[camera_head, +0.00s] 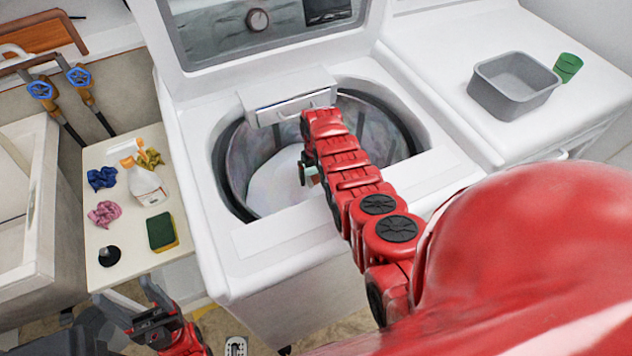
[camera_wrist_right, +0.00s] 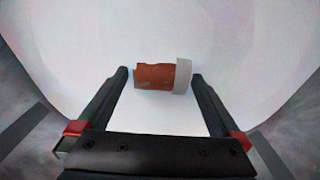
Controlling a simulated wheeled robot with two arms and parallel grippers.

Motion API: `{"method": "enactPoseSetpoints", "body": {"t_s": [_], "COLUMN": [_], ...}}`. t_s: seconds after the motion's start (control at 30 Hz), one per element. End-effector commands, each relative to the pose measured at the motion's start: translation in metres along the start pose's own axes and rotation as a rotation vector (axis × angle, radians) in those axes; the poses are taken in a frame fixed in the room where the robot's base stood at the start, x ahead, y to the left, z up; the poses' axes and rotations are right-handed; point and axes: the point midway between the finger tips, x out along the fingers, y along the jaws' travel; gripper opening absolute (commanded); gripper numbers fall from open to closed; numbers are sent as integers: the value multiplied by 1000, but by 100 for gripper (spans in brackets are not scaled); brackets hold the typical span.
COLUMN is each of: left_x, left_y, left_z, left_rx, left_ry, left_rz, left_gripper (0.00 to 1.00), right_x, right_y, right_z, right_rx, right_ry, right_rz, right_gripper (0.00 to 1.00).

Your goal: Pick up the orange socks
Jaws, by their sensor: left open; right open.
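The orange socks (camera_wrist_right: 155,77), a small orange-brown bundle with a pale grey-white band at the right end, lie on the white drum floor in the right wrist view. My right gripper (camera_wrist_right: 160,76) is open, its black fingertips on either side of the socks with visible gaps; its height above them is hard to tell. In the head view my red right arm reaches into the open washing machine (camera_head: 265,235), hiding most of the gripper and the socks. My left gripper (camera_head: 124,290) is open and empty at the lower left, in front of the small side table.
The side table (camera_head: 128,228) holds a spray bottle (camera_head: 147,183), cloths, a sponge (camera_head: 162,231) and a black stopper (camera_head: 109,255). A grey tub (camera_head: 513,84) and green cup (camera_head: 567,67) stand on the right machine. The drum rim (camera_head: 222,170) surrounds my right arm.

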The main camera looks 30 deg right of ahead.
Motion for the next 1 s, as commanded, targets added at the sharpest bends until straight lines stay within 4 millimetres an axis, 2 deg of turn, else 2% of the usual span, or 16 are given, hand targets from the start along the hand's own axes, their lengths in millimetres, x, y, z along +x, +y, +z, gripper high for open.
{"method": "enactPoseSetpoints", "body": {"t_s": [0.2, 0.47, 0.9, 0.97, 1.0], "left_x": [-7, -7, -7, -7, -7], "left_y": [0, 0, 0, 0, 0], "left_z": [1, 1, 1, 1, 1], "left_rx": [0, 0, 0, 0, 0], "left_ry": [0, 0, 0, 0, 0], "left_rz": [0, 0, 0, 0, 0], "left_gripper": [69, 69, 69, 69, 69], "right_x": [13, 13, 13, 13, 13], "right_y": [0, 0, 0, 0, 0], "right_z": [1, 0, 0, 0, 0], "right_rx": [0, -1, -1, -1, -1], "right_ry": [-2, 0, 0, 0, 0], "right_rz": [0, 0, 0, 0, 0], "right_gripper": [100, 100, 23, 13, 13]}}
